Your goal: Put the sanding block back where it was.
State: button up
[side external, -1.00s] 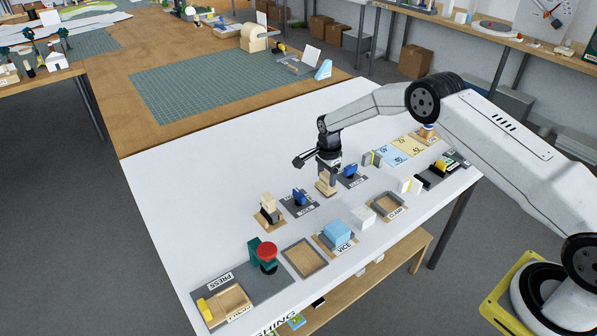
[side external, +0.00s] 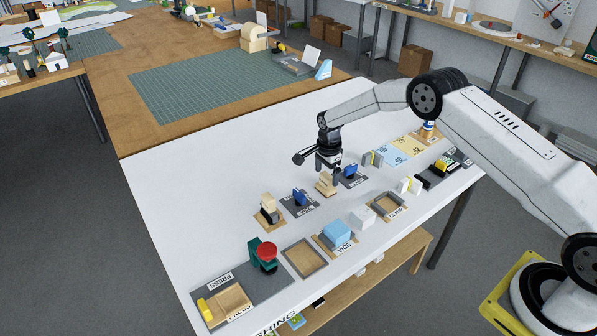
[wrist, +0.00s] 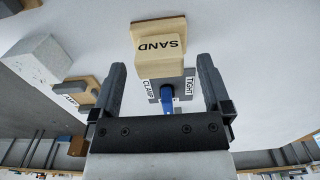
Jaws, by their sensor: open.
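The sanding block (side external: 325,188) is a pale wooden block standing on the white table. Its top carries the word SAND in the wrist view (wrist: 158,46). My gripper (side external: 332,178) points down right over the block. In the wrist view my gripper (wrist: 160,68) is open, with the block showing between and just beyond its two dark fingers. I cannot tell whether either finger touches it.
The table's far left is clear.

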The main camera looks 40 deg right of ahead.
aim_at(327, 176)
notch_tip(327, 176, up, 11)
dwell(0.5)
dwell(0.4)
jog(key=s+a+r+n+t, duration=0.1)
jog(key=s+r+n, duration=0.1)
jog(key=s+n, duration=0.4)
jog(key=s+a+r+n, duration=0.2)
jog(key=s+n, duration=0.4)
jog(key=s, duration=0.8)
jog(key=s+a+r+n+t, duration=0.1)
jog(key=s+a+r+n, duration=0.1)
jog(key=s+n, duration=0.4)
jog(key=s+r, duration=0.1)
jog(key=s, duration=0.4)
jog(key=shift+t, duration=0.3)
jog(key=shift+w, duration=0.15)
